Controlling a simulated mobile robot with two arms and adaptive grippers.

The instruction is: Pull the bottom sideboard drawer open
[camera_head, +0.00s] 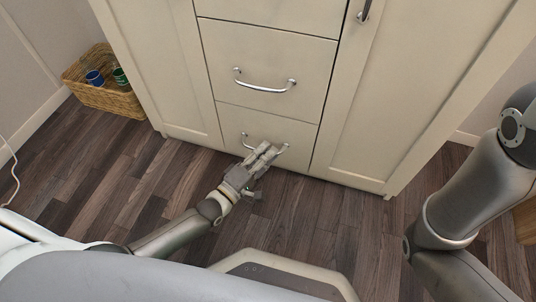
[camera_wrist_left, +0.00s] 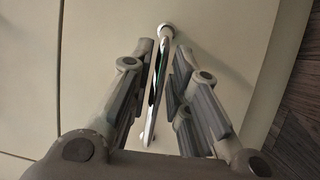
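The bottom sideboard drawer (camera_head: 229,120) is the lowest of the cream drawers in the middle of the head view, and its front looks flush with the cabinet. Its chrome bar handle (camera_head: 244,142) is partly hidden behind my left gripper (camera_head: 266,152). In the left wrist view the handle (camera_wrist_left: 157,85) runs lengthwise between the two fingers of the left gripper (camera_wrist_left: 163,75). The fingers are apart, with a gap on each side of the bar. My right arm shows at the right of the head view, but its gripper is out of the picture.
The drawer above, with its own chrome handle (camera_head: 264,88), is shut. Cabinet doors (camera_head: 400,100) flank the drawers. A wicker basket (camera_head: 110,98) with a blue cup (camera_head: 94,77) and a green item (camera_head: 120,76) stands on the floor at left. The wood floor before the sideboard is clear.

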